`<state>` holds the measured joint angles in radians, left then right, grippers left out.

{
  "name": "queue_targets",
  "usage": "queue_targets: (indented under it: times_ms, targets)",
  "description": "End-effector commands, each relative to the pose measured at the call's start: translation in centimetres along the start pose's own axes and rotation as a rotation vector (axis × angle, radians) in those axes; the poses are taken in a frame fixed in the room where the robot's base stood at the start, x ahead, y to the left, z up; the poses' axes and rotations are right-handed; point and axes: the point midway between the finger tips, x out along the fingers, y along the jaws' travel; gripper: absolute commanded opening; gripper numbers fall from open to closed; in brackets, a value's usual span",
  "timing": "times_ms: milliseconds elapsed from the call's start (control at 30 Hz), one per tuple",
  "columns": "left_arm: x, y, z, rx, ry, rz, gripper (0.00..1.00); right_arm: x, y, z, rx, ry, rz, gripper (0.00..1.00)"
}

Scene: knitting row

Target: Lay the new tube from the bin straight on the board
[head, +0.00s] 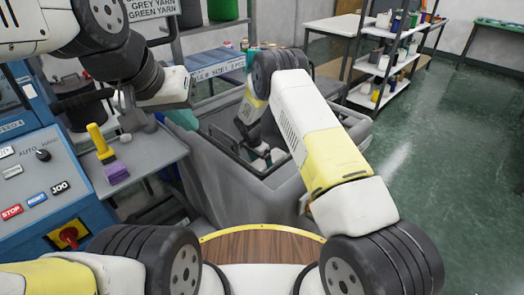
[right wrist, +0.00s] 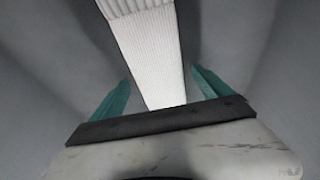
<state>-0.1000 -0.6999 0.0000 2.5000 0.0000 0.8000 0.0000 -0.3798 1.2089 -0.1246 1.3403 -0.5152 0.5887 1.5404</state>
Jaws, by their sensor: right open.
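The new tube (right wrist: 152,50), white and ribbed, runs from the top of the right wrist view down between the teal fingers of my right gripper (right wrist: 160,80). The fingers are apart, with a gap on each side of the tube. In the head view my right arm reaches into the grey bin (head: 222,178), and its fingers are largely hidden there. My left gripper (head: 184,118) is at the bin's back left; only some teal shows, so its opening is unclear. I cannot clearly make out the board.
A control panel (head: 40,190) stands at the left. A small grey shelf (head: 145,160) beside it holds a yellow-handled tool (head: 100,142) and a purple block (head: 116,173). A shelf rack (head: 392,65) stands behind right. The green floor at the right is clear.

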Motion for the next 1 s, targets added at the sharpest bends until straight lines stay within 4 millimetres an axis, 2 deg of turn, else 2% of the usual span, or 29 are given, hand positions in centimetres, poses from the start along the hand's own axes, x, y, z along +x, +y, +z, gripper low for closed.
queue_targets:
  times_ms: [167, 500, 767, 867, 1000]
  targets:
    - [0.0, 0.0, 0.0, 0.0, 0.0, 0.0, 0.0, 0.0, 0.0, -0.1, 0.0, 0.001, -0.001, 0.89]
    - [0.0, 0.0, 0.0, 0.0, 0.0, 0.0, 0.0, 0.0, 0.0, 0.0, 0.0, 0.001, -0.001, 0.25]
    - [0.0, 0.0, 0.0, 0.0, 0.0, 0.0, 0.0, -0.3, -0.1, -0.1, 0.0, 0.001, -0.001, 0.25]
    - [0.0, 0.0, 0.0, 0.0, 0.0, 0.0, 0.0, -1.4, -0.1, -0.5, -0.001, 0.002, -0.003, 0.25]
    - [0.0, 0.0, 0.0, 0.0, 0.0, 0.0, 0.0, -4.2, -0.1, -1.2, 0.0, 0.003, -0.004, 0.25]
